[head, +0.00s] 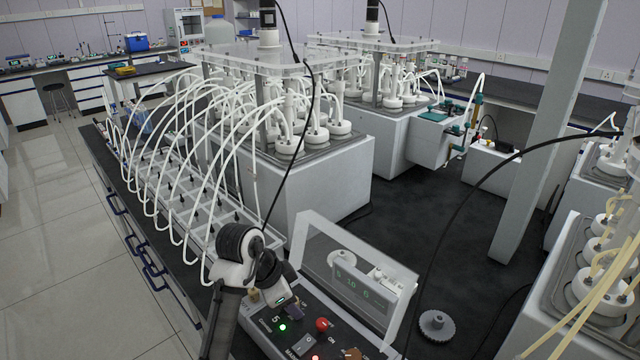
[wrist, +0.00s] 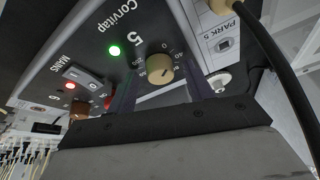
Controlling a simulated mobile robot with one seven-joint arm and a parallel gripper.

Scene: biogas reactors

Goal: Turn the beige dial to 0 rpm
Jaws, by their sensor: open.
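The beige dial (wrist: 158,69) is on the dark control panel marked 5 and Corvitap. It has a short dark mark on its face and printed numbers around it; I cannot read its setting for sure. In the wrist view my gripper (wrist: 160,82) is open, with one finger on each side of the dial. I cannot tell whether either finger touches it. In the head view my gripper (head: 290,304) is low over the panel and hides the dial. A green light (wrist: 114,50) glows beside the dial.
A MAINS switch (wrist: 78,74), a red light (wrist: 70,86) and a brown knob (wrist: 79,110) are on the same panel. A red knob (head: 322,324) is close to my gripper. White tubes (head: 185,150) arch at the left.

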